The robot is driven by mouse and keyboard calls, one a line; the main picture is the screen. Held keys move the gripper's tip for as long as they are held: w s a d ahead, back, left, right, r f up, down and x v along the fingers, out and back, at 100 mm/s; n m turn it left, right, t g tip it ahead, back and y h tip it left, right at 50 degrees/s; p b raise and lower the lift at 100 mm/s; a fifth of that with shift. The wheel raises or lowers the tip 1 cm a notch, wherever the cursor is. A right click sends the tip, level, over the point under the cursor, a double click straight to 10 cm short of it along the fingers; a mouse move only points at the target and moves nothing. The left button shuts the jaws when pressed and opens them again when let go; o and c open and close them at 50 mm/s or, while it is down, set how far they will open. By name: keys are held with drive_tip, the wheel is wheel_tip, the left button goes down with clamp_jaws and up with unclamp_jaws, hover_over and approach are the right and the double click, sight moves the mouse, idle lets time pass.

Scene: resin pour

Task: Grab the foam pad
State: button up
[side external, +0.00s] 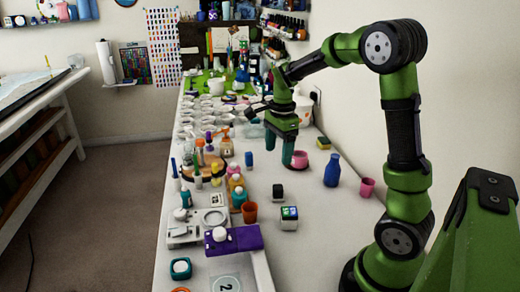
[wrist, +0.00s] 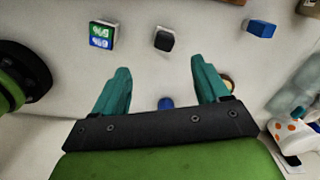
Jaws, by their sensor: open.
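A small yellow block with a dark top (side external: 323,143), which looks like the foam pad, lies on the white bench near the wall in the side view. My gripper (side external: 297,160) points down, open and empty, left of the block and slightly nearer the camera. In the wrist view both teal fingers of my gripper (wrist: 162,85) are apart. A small yellowish thing (wrist: 228,83) peeks out beside the right finger; it may be the same block, but most of it is hidden.
A blue bottle (side external: 332,172) and pink cup (side external: 367,187) stand right of my gripper.

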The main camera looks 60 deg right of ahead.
drive_tip(key=d+m, duration=0.2)
drive_tip(key=m, duration=0.4)
approach(280, 187)
drive_tip(key=shift+g, duration=0.3)
drive_tip(key=f, duration=0.4)
drive_tip(key=w+f, duration=0.1)
drive_tip(key=f, duration=0.1)
drive_tip(key=shift+a+f, duration=0.2)
drive_tip(key=f, duration=0.5)
drive_tip(key=shift+s+d, duration=0.15)
drive_tip(key=shift+s, duration=0.1)
